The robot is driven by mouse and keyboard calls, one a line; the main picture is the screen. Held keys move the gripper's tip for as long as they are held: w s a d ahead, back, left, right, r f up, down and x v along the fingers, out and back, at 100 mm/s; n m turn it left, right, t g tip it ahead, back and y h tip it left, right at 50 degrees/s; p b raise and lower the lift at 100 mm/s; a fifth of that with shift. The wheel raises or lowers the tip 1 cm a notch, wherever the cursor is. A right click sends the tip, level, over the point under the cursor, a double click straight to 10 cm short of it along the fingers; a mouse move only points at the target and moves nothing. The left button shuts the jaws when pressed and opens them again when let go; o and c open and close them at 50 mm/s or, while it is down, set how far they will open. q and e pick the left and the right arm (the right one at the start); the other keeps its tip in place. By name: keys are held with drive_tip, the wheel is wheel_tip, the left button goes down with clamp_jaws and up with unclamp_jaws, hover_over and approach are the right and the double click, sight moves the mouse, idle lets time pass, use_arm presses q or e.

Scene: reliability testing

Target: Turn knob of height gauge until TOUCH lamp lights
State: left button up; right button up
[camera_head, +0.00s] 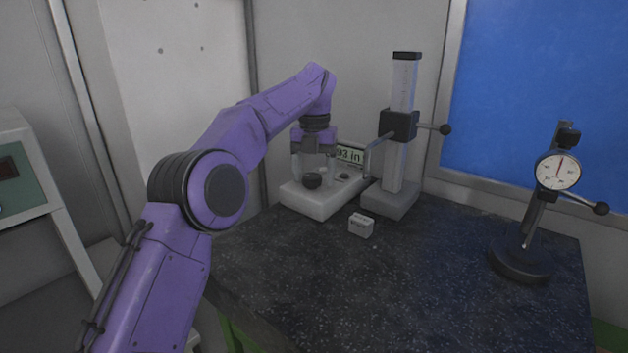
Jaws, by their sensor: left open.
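The height gauge (393,165) stands at the back of the dark table, with a tall pale column, a black slider (398,124) and a thin arm reaching left. A white unit (318,205) stands left of the column, with a display (350,154) partly hidden by my gripper; "93 in" is readable. A dark round knob (312,181) is on the unit's top. My left gripper (313,173) points down over the unit, open, its fingers on either side of the knob. I cannot tell whether they touch it. I cannot make out a lit TOUCH lamp. My right gripper is not in view.
A small white block (361,225) lies on the speckled table (400,290) in front of the gauge. A dial indicator (558,171) on a round black stand is at the right. A cabinet (22,175) stands at the far left. The table's middle and front are clear.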

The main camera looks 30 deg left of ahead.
use_arm(q)
drive_tip(key=shift+s+r, duration=0.35)
drive_tip(key=shift+s, duration=0.3)
drive_tip(key=c, duration=1.1)
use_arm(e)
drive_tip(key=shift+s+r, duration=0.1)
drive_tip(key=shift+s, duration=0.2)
